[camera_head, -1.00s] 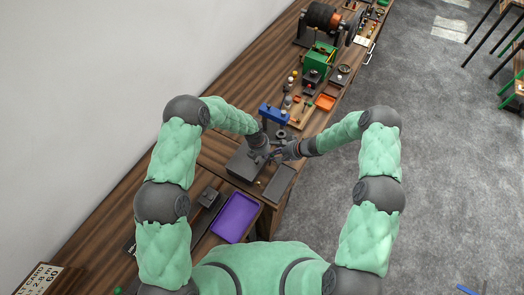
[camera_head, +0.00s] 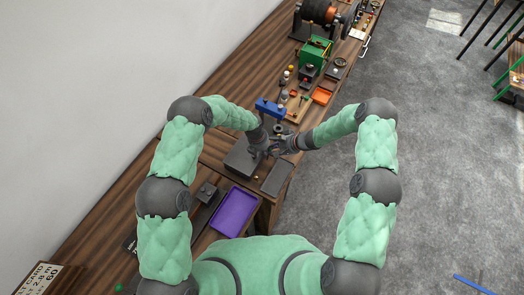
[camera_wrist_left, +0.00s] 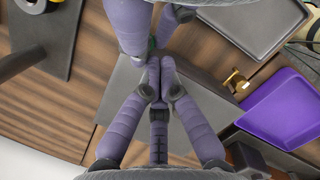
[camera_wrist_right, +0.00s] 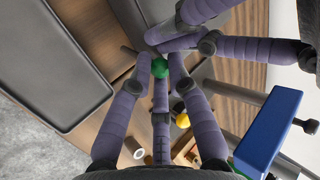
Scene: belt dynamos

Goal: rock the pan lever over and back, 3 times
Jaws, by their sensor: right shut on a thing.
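A green ball knob (camera_wrist_right: 160,68) shows between the fingertips of my right gripper (camera_wrist_right: 158,80) in the right wrist view. The right gripper is shut on it; the lever's shaft is mostly hidden by the fingers. In the head view my right gripper (camera_head: 280,146) is just right of my left gripper (camera_head: 266,148), both over the near side of the grey block (camera_head: 240,160). In the left wrist view the left gripper's fingers (camera_wrist_left: 155,85) are drawn together over the grey surface, with nothing clearly between them. The right gripper's fingers (camera_wrist_left: 135,30) are close in front of them.
A blue-topped stand (camera_head: 270,107) is just beyond the hands. A dark flat tray (camera_head: 277,178) lies to the right of the block, and a purple tray (camera_head: 233,212) nearer me. Small parts, an orange tray (camera_head: 321,96) and a green machine (camera_head: 315,54) crowd the far bench.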

